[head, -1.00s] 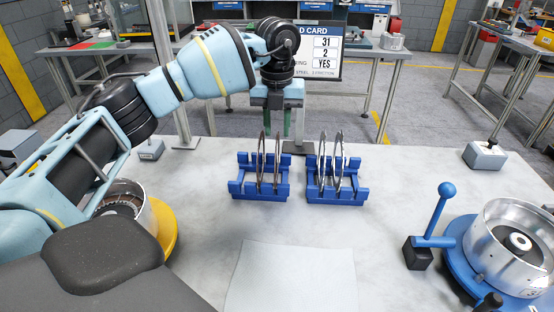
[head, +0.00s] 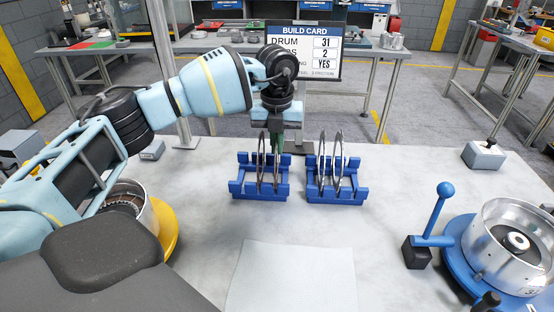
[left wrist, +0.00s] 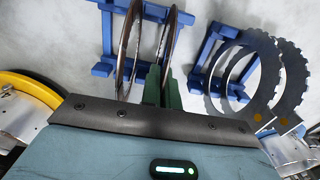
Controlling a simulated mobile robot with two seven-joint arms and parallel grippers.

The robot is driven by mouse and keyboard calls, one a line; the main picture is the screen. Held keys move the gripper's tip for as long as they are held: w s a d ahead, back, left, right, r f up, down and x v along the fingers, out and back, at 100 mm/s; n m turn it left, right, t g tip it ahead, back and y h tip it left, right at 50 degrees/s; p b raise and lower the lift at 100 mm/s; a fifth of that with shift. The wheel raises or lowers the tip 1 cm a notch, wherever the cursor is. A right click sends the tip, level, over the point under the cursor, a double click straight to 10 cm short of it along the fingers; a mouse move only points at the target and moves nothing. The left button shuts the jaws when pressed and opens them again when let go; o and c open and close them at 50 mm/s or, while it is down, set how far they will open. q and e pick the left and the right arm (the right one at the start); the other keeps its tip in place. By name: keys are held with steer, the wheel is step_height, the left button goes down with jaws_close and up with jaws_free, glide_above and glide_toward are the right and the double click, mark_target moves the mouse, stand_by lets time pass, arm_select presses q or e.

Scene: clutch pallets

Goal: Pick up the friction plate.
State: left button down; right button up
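Two thin ring plates stand upright in the left blue rack (head: 258,190). They look dark brown at the edge in the left wrist view, and I take them for friction plates. My left gripper (head: 278,144) is down at the top of the right-hand friction plate (head: 276,172). Its green fingers (left wrist: 161,88) are close together, one on each side of this plate's rim, and appear shut on it. The plate still stands in the rack. The other plate (left wrist: 127,50) is just left of the fingers. My right gripper is not in view.
A second blue rack (head: 335,197) to the right holds two grey toothed plates (left wrist: 245,75). A metal drum (head: 512,240) on a blue base and a blue-knobbed lever (head: 440,212) stand at right. A drum on a yellow base (head: 165,232) is at left. A pale mat (head: 290,280) lies bare in front.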

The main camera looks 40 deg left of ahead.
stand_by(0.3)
arm_select(q)
step_height(320, 180, up, 10)
steer(key=shift+r, duration=0.1)
stand_by(0.4)
